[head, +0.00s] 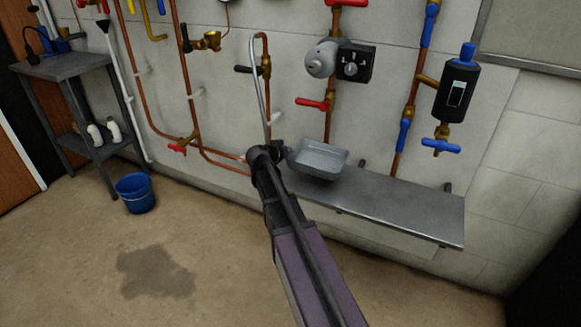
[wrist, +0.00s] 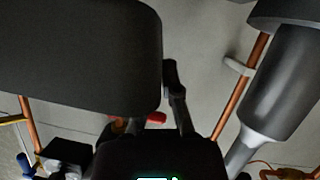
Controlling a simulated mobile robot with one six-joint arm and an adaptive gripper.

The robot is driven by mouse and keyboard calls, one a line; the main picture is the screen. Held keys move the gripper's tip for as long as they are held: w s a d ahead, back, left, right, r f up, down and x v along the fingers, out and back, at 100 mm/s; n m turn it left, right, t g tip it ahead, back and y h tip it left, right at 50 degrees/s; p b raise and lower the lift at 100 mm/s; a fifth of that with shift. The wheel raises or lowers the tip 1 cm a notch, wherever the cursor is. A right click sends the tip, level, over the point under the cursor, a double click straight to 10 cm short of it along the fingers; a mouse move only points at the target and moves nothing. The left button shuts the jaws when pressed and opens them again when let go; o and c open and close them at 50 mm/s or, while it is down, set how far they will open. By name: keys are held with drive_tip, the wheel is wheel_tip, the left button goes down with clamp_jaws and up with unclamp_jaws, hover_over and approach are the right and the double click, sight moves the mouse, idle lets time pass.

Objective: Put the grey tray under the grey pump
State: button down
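The grey tray (head: 322,160) is a shallow open pan, low in front of the wall at the left end of the shelf. My gripper (head: 284,151) is at its left rim and appears shut on it. In the wrist view the tray (wrist: 80,60) is a large dark shape beside one finger; the other finger is hidden. The grey pump (head: 321,59), with a black box on its right side, is on a copper pipe above the tray. I cannot tell whether the tray touches the shelf.
A grey shelf (head: 400,208) runs along the wall, bare to the right of the tray. A red valve (head: 312,104) is between pump and tray. A bent grey pipe (head: 254,80) rises behind my gripper. A blue bucket (head: 136,193) and a dark floor stain (head: 155,272) are at left.

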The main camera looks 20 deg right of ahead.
drive_tip(key=shift+f, duration=0.5)
drive_tip(key=shift+f+b, duration=1.9)
drive_tip(key=shift+b, duration=0.2)
drive_tip(key=shift+f, duration=0.1)
drive_tip(key=c, duration=0.8)
unclamp_jaws()
drive_tip(key=shift+r, duration=0.2)
drive_tip(key=p+v, duration=0.4)
drive_tip(key=v, duration=0.8)
